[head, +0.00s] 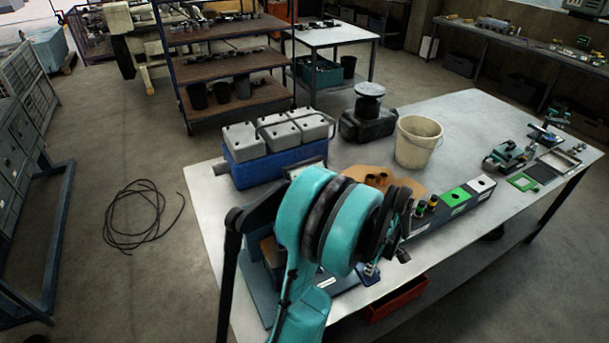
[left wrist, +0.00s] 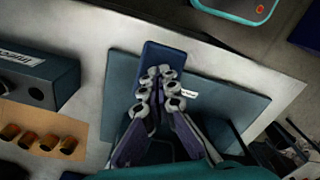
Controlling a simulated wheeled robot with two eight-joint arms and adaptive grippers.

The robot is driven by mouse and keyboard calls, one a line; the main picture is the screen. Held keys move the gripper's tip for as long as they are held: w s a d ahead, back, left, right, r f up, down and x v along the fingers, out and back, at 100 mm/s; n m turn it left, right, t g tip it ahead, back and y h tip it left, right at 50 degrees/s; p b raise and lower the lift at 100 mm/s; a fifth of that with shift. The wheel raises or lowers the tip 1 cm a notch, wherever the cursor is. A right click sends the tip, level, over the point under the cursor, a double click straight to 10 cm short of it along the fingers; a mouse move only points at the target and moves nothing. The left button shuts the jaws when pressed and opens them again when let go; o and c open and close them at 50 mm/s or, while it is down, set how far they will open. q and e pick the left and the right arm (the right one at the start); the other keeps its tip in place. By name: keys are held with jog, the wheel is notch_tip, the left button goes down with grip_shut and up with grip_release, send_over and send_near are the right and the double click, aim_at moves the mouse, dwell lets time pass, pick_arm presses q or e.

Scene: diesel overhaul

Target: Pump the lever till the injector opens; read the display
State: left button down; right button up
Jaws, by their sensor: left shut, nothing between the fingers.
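My left gripper (left wrist: 160,85) is shut and empty, its fingertips over a dark blue block (left wrist: 164,55) in the left wrist view; I cannot tell whether they touch it. In the head view its fingertips (head: 370,270) show just past my teal arm, near the bench's front edge. A teal base plate (left wrist: 235,105) with a white label lies under the gripper; part of it shows in the head view (head: 254,288). A black bar (head: 228,270) stands left of my arm; I cannot tell whether it is the lever. My arm hides most of this area. No injector or display is clearly visible.
A blue crate with grey canisters (head: 236,174), a cream bucket (head: 418,140) and a long grey box (head: 437,212) stand on the bench. Brown cups (left wrist: 40,140) stand on a tan sheet. A cable coil (head: 142,212) lies on the floor.

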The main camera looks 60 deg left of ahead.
pick_arm(q)
notch_tip(320, 180, up, 8)
jog(key=p, duration=0.5)
jog(key=shift+d+f, duration=0.2)
jog(key=shift+d, duration=0.2)
jog(key=f+b, duration=0.2)
jog(key=f, duration=0.1)
jog(key=f+b, duration=0.2)
jog(key=b, duration=0.1)
jog(key=f+b, duration=0.3)
jog(key=shift+a+f, duration=0.3)
jog(key=shift+a, duration=0.05)
notch_tip(320, 180, up, 8)
jog(key=p, duration=0.6)
jog(key=shift+r, duration=0.25)
notch_tip(320, 180, up, 4)
jog(key=p, duration=0.3)
